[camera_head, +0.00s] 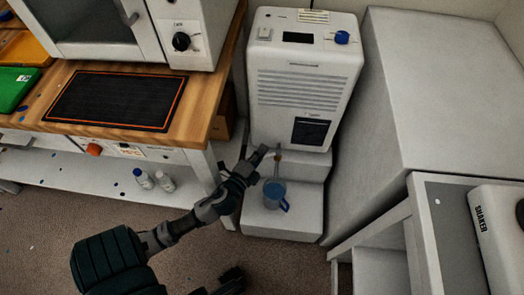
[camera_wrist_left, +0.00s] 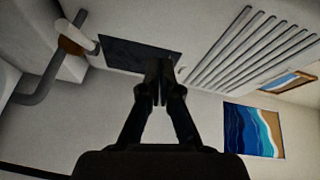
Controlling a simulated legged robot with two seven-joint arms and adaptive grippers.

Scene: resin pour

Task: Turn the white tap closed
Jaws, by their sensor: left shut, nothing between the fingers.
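The white machine (camera_head: 303,75) stands at the back, with a dark panel low on its front. A small tap (camera_head: 279,152) juts out below that panel, with a brownish part under it. In the left wrist view a white piece, seemingly the tap's handle (camera_wrist_left: 83,33), sits by a curved grey pipe (camera_wrist_left: 52,70). My left gripper (camera_head: 264,151) is just left of the tap, shut and empty. Its closed fingers (camera_wrist_left: 158,78) point toward the dark panel, apart from the white piece. A dark part of mine at the bottom edge may be the right gripper (camera_head: 233,279); its jaws are unclear.
A blue mug (camera_head: 273,191) stands on the white step (camera_head: 287,221) below the tap. A wooden bench (camera_head: 205,108) with a dark mat is at left. A large white block (camera_head: 440,85) and a shaker stand (camera_head: 445,235) are at right.

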